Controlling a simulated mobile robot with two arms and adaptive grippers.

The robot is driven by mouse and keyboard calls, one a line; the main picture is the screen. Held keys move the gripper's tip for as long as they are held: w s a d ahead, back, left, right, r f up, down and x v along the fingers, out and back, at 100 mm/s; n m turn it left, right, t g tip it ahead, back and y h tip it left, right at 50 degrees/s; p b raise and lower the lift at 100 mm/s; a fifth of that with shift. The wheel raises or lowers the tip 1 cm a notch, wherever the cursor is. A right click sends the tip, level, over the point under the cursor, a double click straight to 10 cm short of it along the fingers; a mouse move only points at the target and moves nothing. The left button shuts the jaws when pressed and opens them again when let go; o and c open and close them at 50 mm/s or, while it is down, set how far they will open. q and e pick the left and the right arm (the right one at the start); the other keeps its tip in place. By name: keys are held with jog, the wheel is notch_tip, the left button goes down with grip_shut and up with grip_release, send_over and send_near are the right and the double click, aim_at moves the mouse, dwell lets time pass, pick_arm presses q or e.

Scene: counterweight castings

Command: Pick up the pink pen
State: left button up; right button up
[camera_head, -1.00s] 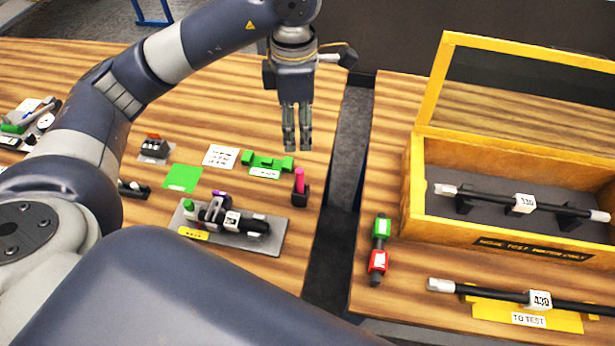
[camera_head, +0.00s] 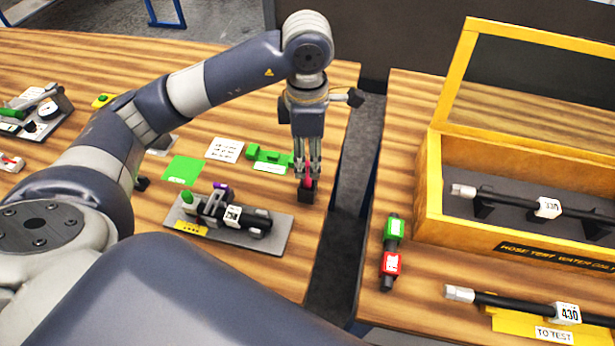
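The pink pen (camera_head: 308,183) stands upright in a small black holder (camera_head: 307,195) near the right edge of the left table. My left gripper (camera_head: 307,176) points down over it, with its fingers on both sides of the pen's upper part. Only a little pink shows between the fingers. I cannot tell whether the fingers touch the pen or stand slightly apart from it. My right gripper is not in view.
A green block (camera_head: 268,157) and a white card (camera_head: 225,150) lie left of the holder. A grey plate (camera_head: 268,243) with a black device is in front. A dark gap (camera_head: 345,210) separates the tables. A yellow-framed case (camera_head: 432,200) stands right.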

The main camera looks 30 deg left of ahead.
aim_at(307, 174)
pick_arm(q)
notch_tip(307, 174, down, 5)
jog(key=shift+s+f+p, duration=0.1)
jog(key=shift+f+p, duration=0.05)
jog(key=shift+p, duration=1.05)
jog(key=shift+f, duration=0.25)
grip_shut()
